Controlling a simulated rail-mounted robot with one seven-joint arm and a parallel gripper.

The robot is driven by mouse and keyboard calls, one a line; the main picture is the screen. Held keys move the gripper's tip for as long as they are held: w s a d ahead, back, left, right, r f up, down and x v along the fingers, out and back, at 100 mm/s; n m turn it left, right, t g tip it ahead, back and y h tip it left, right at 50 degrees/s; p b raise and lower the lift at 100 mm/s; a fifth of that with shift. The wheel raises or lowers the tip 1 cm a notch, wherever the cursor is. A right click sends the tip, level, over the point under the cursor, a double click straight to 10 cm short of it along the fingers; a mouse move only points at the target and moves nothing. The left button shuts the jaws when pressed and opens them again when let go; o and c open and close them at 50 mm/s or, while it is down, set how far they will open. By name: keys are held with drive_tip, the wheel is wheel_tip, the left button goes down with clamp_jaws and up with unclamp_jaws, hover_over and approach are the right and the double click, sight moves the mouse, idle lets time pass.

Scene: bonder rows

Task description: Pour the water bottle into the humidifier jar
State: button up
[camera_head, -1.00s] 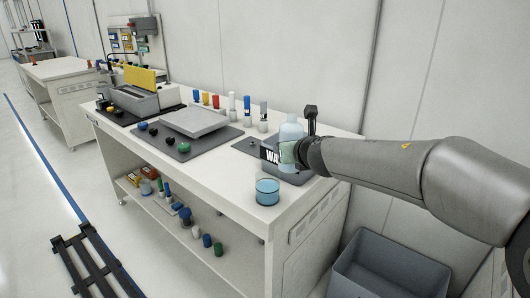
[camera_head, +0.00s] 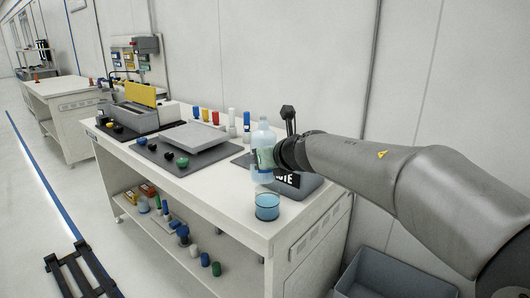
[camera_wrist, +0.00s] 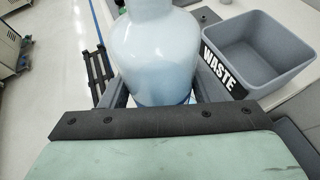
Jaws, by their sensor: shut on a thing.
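The water bottle (camera_head: 263,143) is pale, translucent and upright. My gripper (camera_head: 268,160) is shut on it, just behind and above the jar. In the wrist view the bottle (camera_wrist: 155,50) stands between the fingers, with its top cut off by the frame edge. The humidifier jar (camera_head: 267,207) is a clear blue cup near the front edge of the bench; it looks to hold blue liquid. The jar is not seen in the wrist view, where the bottle and gripper block much of the scene.
A grey bin labelled WASTE (camera_wrist: 285,40) stands beside the bottle; the arm partly hides it in the head view. A grey scale-like plate (camera_head: 195,137) and several coloured bottles (camera_head: 232,118) are farther left on the bench (camera_head: 225,190). A grey crate (camera_head: 395,275) is on the floor.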

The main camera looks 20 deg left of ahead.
sight(258, 174)
drive_tip(key=shift+s+r+p, duration=0.1)
drive_tip(key=shift+p, duration=0.45)
drive_tip(key=shift+s+f+m+g+p, duration=0.2)
drive_tip(key=shift+m+g+p, duration=0.25)
drive_tip(key=shift+p, duration=0.45)
drive_tip(key=shift+s+f+g+p, duration=0.15)
drive_tip(key=shift+g+p, duration=0.1)
drive_tip(key=shift+p, duration=0.35)
drive_tip(key=f+m+g+p, duration=0.1)
drive_tip(key=p, duration=0.3)
drive_tip(key=shift+s+h, duration=0.35)
drive_tip(key=shift+h, duration=0.05)
drive_tip(key=g+p, duration=0.1)
drive_tip(key=p, duration=0.2)
drive_tip(key=s+m+g+p, duration=0.1)
drive_tip(key=g+p, duration=0.1)
drive_tip(key=p, duration=0.1)
drive_tip(key=m+g+p, duration=0.1)
drive_tip(key=p, duration=0.3)
drive_tip(key=shift+s+f, duration=0.15)
drive_tip(key=g+p, duration=0.1)
drive_tip(key=p, duration=0.2)
drive_tip(key=g+p, duration=0.1)
drive_tip(key=p, duration=0.1)
drive_tip(key=shift+f+m+p, duration=0.3)
drive_tip(key=shift+m+p, duration=0.05)
drive_tip(key=shift+p, duration=0.05)
drive_tip(key=shift+p, duration=0.3)
